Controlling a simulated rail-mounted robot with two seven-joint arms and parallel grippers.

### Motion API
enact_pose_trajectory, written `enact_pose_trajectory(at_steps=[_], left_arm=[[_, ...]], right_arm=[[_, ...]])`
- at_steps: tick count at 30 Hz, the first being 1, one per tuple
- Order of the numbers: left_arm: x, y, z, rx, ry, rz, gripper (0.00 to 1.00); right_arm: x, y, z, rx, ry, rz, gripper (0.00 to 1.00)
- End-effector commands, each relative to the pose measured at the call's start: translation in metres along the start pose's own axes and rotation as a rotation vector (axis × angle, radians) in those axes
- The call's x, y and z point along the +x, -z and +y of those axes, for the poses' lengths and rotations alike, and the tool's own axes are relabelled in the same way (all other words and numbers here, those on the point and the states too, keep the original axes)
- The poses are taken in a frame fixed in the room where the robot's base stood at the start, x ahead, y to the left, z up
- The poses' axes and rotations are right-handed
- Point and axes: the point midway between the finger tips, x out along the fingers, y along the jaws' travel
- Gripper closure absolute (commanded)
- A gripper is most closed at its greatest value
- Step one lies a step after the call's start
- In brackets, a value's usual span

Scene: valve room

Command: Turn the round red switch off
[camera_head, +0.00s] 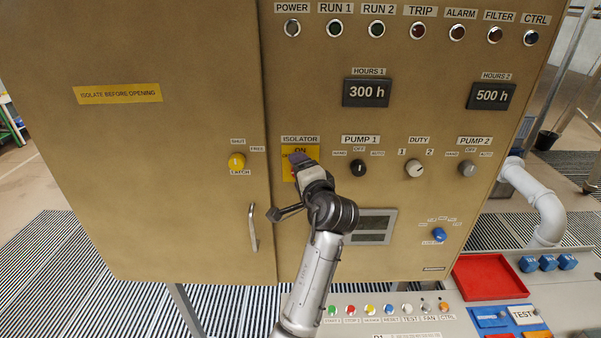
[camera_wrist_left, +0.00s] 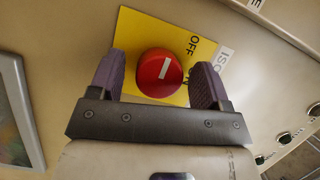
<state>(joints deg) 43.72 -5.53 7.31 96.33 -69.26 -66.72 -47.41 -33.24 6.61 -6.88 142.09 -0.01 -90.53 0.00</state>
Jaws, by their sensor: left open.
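The round red switch (camera_wrist_left: 160,72) sits on a yellow plate (camera_wrist_left: 135,35) in the left wrist view. A short white line marks its face, slightly tilted from the picture's vertical. The words OFF and ON are printed to its right; I cannot tell which the line points to. My left gripper (camera_wrist_left: 157,78) is open, with one purple finger on each side of the switch; contact is not clear. In the head view my left gripper (camera_head: 300,160) covers most of the switch and part of the yellow plate (camera_head: 287,172) under the ISOLATOR label. My right gripper is not in view.
The tan cabinet carries a black PUMP 1 knob (camera_head: 358,168) just right of my gripper and a DUTY knob (camera_head: 414,168) beyond. A yellow knob (camera_head: 237,161) and a door handle (camera_head: 253,228) are to the left. A red tray (camera_head: 490,262) lies lower right.

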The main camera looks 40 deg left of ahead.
Motion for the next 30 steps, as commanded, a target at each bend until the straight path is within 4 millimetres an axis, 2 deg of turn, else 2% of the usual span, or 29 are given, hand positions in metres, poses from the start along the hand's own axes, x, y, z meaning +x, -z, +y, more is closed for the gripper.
enact_pose_trajectory(at_steps=[5,21,30], left_arm=[[-0.013,0.001,0.002,-0.001,0.0,0.002,0.29],[-0.111,0.0,0.002,-0.003,-0.002,0.002,0.29],[-0.136,0.0,0.001,0.0,0.0,0.0,0.29]], right_arm=[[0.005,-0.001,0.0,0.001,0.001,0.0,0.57],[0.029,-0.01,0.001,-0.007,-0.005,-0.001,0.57],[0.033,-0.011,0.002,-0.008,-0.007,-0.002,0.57]])
